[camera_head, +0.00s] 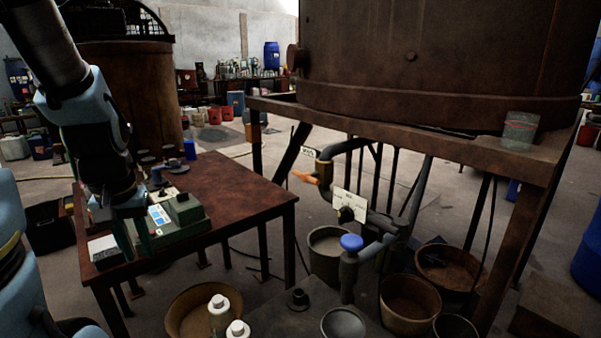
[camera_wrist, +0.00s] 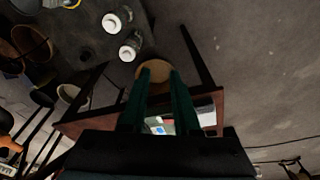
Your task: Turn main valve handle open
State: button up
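The orange valve handle (camera_head: 306,177) sticks out to the left of a dark pipe under the large rusty vat. A small label, too small to read surely, hangs just above it. A blue round knob (camera_head: 351,242) tops another pipe, lower and to the right. My gripper (camera_head: 133,238) points down over the left end of the brown table, well left of the orange handle. In the wrist view its two green fingers (camera_wrist: 160,75) stand apart with nothing between them. An orange piece (camera_wrist: 5,126) shows at that view's left edge; I cannot tell whether it is the handle.
The brown table (camera_head: 240,187) carries a green device (camera_head: 182,212) close beside my gripper. The rusty vat (camera_head: 430,55) stands on a frame with legs. Buckets and bowls (camera_head: 408,304) crowd the floor below the pipes.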

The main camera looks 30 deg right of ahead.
jog(key=w+d+r+m, duration=0.1)
jog(key=w+d, duration=0.2)
jog(key=w, duration=0.1)
jog(key=w+d+r+m, duration=0.1)
jog(key=w+d+r, duration=0.1)
jog(key=w+d, duration=0.1)
jog(key=w+d+r+m, duration=0.2)
jog(key=w+d, duration=0.2)
jog(key=w, duration=0.1)
jog(key=shift+d+h+p, duration=0.1)
jog(key=shift+h+p, duration=0.2)
jog(key=shift+p, duration=0.05)
grip_shut()
notch_tip(320, 180, up, 10)
jog(key=m+g+h+p, duration=0.1)
jog(key=m, duration=0.8)
send_over(296, 173)
jog(key=a, duration=0.3)
jog(key=d+f+p, duration=0.1)
jog(key=f, duration=0.3)
jog(key=d+f+p, duration=0.1)
jog(key=f, duration=0.3)
jog(key=d+f+p, duration=0.1)
jog(key=f+p, duration=0.1)
jog(key=f, duration=0.3)
jog(key=shift+f, duration=0.1)
